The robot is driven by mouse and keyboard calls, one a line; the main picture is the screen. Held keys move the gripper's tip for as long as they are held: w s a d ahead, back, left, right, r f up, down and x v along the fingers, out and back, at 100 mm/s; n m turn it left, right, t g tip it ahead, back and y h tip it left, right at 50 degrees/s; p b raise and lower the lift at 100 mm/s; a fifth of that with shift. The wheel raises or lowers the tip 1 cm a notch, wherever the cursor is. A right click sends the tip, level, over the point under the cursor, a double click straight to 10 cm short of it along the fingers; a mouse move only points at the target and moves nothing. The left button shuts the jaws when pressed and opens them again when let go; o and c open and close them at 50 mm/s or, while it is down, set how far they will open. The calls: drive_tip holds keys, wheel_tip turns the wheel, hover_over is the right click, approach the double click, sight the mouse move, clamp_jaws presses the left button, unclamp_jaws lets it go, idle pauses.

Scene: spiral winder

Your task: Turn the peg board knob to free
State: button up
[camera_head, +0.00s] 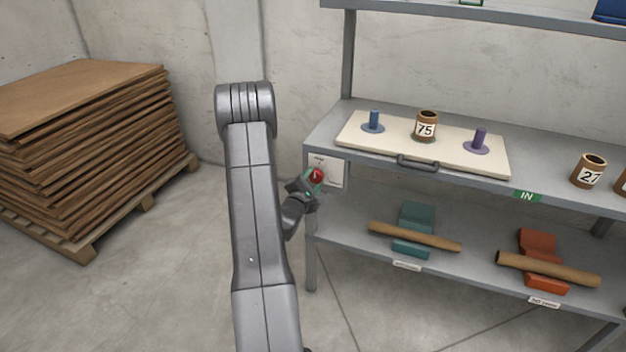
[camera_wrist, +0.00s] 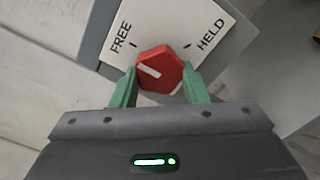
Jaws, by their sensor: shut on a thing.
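The red knob (camera_wrist: 160,72) sits on a white plate (camera_wrist: 196,22) marked FREE at left and HELD at right in the wrist view. The white line on its face lies on the FREE side, slanting to the upper left. My gripper (camera_wrist: 160,84) is shut on the knob, a green finger on each side. In the head view, my gripper (camera_head: 307,189) is at the shelf's left front post, where the knob (camera_head: 316,176) shows small and the plate (camera_head: 333,170) is partly covered. The cream peg board (camera_head: 350,140) lies on the shelf above, with a blue and a purple peg.
A brown spool marked 75 (camera_head: 427,126) stands between the pegs. A dark handle (camera_head: 417,164) is at the board's front edge. Tubes on coloured cradles lie on the lower shelf (camera_head: 345,232). A stack of brown sheets (camera_head: 90,140) on a pallet stands at left, with open floor between.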

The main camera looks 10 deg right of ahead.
drive_tip(key=shift+f, duration=0.1)
drive_tip(key=o, duration=1)
drive_tip(key=shift+c, duration=0.2)
drive_tip(key=shift+s, duration=0.1)
drive_tip(key=v, duration=1.3)
drive_tip(key=shift+s+a, duration=0.3)
drive_tip(key=shift+w+d, duration=0.1)
drive_tip(key=x, duration=1.3)
drive_tip(key=shift+w+d, duration=0.25)
drive_tip(key=shift+w, duration=0.05)
drive_tip(key=shift+s+a, duration=0.1)
drive_tip(key=shift+s, duration=0.05)
